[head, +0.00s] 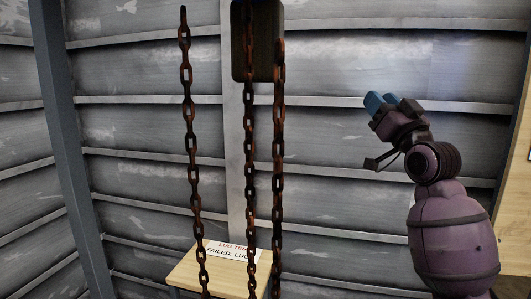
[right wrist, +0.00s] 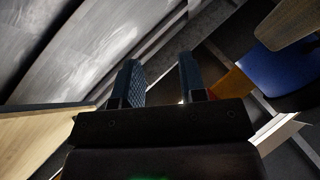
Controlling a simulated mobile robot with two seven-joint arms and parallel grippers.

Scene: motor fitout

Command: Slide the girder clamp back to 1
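I cannot make out the girder clamp or a scale with a 1 in either view. Rusty chains (head: 192,140) hang down the left and middle of the head view. Two of them hang in front of or from a dark block (head: 257,45) at the top edge; what is above it is out of frame. My right gripper (head: 376,103) is raised at the right, apart from the chains, with its blue fingers pointing up and left. In the right wrist view its fingers (right wrist: 160,78) stand apart with nothing between them. My left gripper is not in view.
A wooden surface (head: 190,272) behind the chains bears a white card (head: 232,251) reading "FAILED: LUG", partly covered. Grey ribbed metal walls (head: 140,130) stand behind. A blue object (right wrist: 275,68) and a wooden panel (right wrist: 40,135) show in the right wrist view.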

